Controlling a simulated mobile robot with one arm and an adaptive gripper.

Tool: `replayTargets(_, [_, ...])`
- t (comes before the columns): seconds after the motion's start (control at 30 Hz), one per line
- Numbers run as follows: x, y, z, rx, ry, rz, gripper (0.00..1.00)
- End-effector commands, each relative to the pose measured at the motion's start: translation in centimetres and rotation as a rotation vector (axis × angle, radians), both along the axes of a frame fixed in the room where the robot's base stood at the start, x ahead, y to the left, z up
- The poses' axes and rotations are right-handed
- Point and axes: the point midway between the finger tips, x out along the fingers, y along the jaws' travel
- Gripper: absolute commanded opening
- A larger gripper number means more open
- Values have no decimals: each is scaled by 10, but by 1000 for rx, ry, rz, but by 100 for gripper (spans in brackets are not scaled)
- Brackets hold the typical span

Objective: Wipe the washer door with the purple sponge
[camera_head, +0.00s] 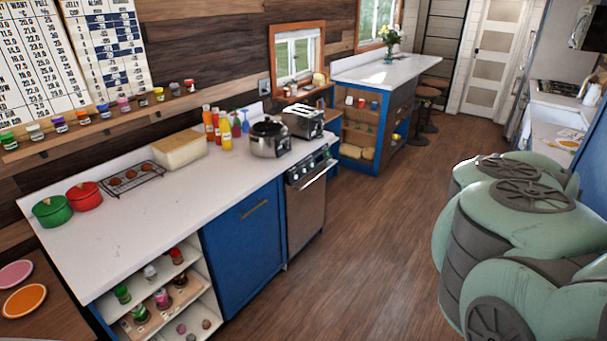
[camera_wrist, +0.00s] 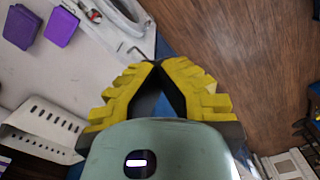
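My gripper (camera_wrist: 157,66) has yellow ridged fingers whose tips come together, with nothing between them. Two purple blocks lie on a white surface at the upper left of the wrist view, a darker one (camera_wrist: 20,27) and a brighter one (camera_wrist: 62,29). I cannot tell which is the sponge. My gripper is apart from both. A curved white and grey ring (camera_wrist: 122,16) at the top of the wrist view may be the washer door; it is cut off by the frame edge. I cannot make out the sponge or washer in the head view, where my arm covers the right side.
A white slotted rack (camera_wrist: 45,122) is left of my gripper in the wrist view. In the head view, a long white counter (camera_head: 130,225) holds pots, a toaster (camera_head: 303,121) and bottles. The wooden floor (camera_head: 365,235) is clear along the middle.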

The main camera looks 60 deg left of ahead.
Motion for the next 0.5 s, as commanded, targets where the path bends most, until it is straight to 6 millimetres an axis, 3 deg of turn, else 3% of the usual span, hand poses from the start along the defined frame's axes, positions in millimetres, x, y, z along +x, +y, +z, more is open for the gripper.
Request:
replayTargets(0.17, [32, 3, 46, -2, -7, 207, 0])
replayTargets(0.3, [57, -14, 85, -5, -8, 305, 0])
replayTargets(0.5, [75, -37, 119, -9, -1, 339, 0])
